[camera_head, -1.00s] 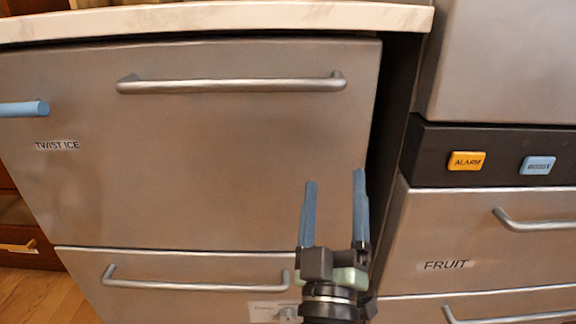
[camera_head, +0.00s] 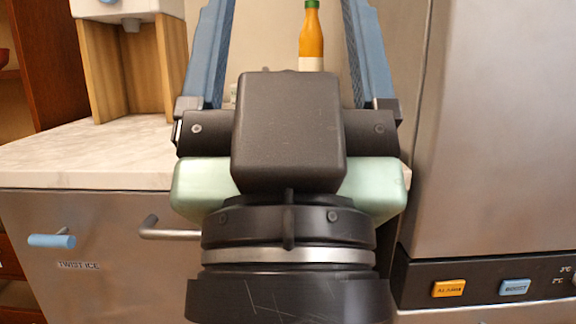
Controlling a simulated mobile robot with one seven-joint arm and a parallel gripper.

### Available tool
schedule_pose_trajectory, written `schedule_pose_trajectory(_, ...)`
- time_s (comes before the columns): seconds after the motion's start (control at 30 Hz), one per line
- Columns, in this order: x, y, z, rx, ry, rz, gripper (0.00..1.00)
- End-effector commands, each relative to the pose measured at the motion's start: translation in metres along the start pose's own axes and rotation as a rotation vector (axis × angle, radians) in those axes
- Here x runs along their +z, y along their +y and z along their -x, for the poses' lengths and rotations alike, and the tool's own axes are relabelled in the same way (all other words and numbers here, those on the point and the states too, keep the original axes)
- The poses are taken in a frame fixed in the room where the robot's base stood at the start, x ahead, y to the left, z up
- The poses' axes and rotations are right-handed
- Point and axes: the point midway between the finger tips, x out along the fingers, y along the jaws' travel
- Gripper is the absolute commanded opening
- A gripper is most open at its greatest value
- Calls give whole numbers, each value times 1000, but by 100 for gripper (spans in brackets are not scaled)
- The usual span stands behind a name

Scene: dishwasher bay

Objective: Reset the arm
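My gripper (camera_head: 290,30) is raised close in front of the camera and points up and away. Its two blue fingers are spread wide apart, with their tips beyond the top of the picture. Nothing shows held between them. An orange bottle (camera_head: 312,40) with a green cap and a white lower part shows in the gap, farther back behind the gripper. My gripper's body hides the bottle's base and much of the drawer front.
A marble-look counter (camera_head: 90,155) is at left, with a wood-and-white dispenser (camera_head: 130,60) on it. Below is a steel front (camera_head: 110,285) with a blue knob (camera_head: 52,241). At right stands a tall steel unit (camera_head: 490,130) with ALARM (camera_head: 449,289) and BOOST (camera_head: 514,287) buttons.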

Motion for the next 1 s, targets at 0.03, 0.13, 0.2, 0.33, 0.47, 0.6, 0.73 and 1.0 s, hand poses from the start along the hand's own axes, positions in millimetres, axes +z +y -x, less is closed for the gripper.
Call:
schedule_pose_trajectory(0.03,-23,0,-24,0,0,1,81)
schedule_pose_trajectory(0.13,-44,0,-46,0,-1,1,81)
schedule_pose_trajectory(0.2,-58,0,-62,0,-1,1,81)
schedule_pose_trajectory(0.33,-85,0,-91,0,-1,1,81)
schedule_pose_trajectory(0.47,-113,0,-120,0,-1,1,81)
schedule_pose_trajectory(0.6,-142,0,-151,-1,-1,1,81)
schedule_pose_trajectory(0.73,-170,0,-180,-1,-1,1,81)
schedule_pose_trajectory(1.0,-226,0,-240,-1,-1,1,81)
